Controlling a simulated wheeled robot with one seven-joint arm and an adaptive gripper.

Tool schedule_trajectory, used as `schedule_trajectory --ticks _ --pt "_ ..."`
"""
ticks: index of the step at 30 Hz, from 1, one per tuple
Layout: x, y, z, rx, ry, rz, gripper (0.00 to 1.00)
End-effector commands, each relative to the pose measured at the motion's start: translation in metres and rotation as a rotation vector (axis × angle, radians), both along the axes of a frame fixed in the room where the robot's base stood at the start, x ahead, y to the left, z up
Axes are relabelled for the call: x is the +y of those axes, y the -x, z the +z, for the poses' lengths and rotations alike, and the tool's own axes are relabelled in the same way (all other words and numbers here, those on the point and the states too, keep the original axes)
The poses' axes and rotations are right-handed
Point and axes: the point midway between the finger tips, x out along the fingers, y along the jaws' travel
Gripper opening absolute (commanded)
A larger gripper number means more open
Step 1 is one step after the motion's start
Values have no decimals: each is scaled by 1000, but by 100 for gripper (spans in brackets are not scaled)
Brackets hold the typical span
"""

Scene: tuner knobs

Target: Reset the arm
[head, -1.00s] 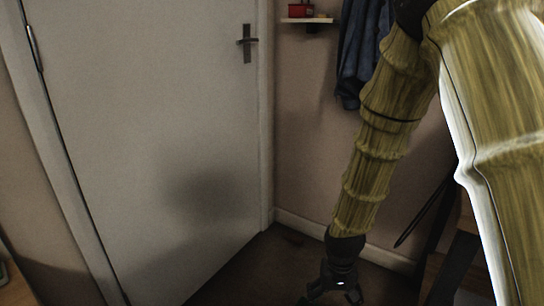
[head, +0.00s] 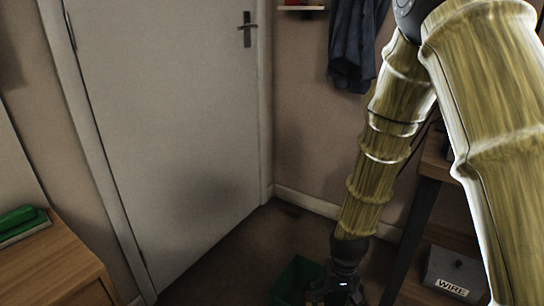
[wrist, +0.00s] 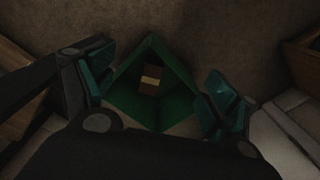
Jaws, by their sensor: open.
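My arm shows as yellow-brown segments on the right of the head view, bent down toward the floor. My gripper (head: 338,290) is at the bottom of that view, partly cut off by the frame edge. In the wrist view my gripper (wrist: 160,92) is open, with its teal fingertips wide apart and nothing between them.
A green bin (head: 296,280) stands on the floor beside my gripper; in the wrist view it holds a small brown item (wrist: 150,80). A white door (head: 165,130) is shut. A wooden cabinet (head: 50,270) is at left, a desk (head: 437,160) with a WIRE box (head: 455,275) at right.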

Motion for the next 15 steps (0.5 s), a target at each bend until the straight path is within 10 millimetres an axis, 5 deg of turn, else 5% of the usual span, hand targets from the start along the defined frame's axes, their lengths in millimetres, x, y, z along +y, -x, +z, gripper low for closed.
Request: schedule_trajectory --ticks 8,15 --pt "-6 26 -42 4 -10 4 87" --pt "-16 73 -102 6 -22 6 87"
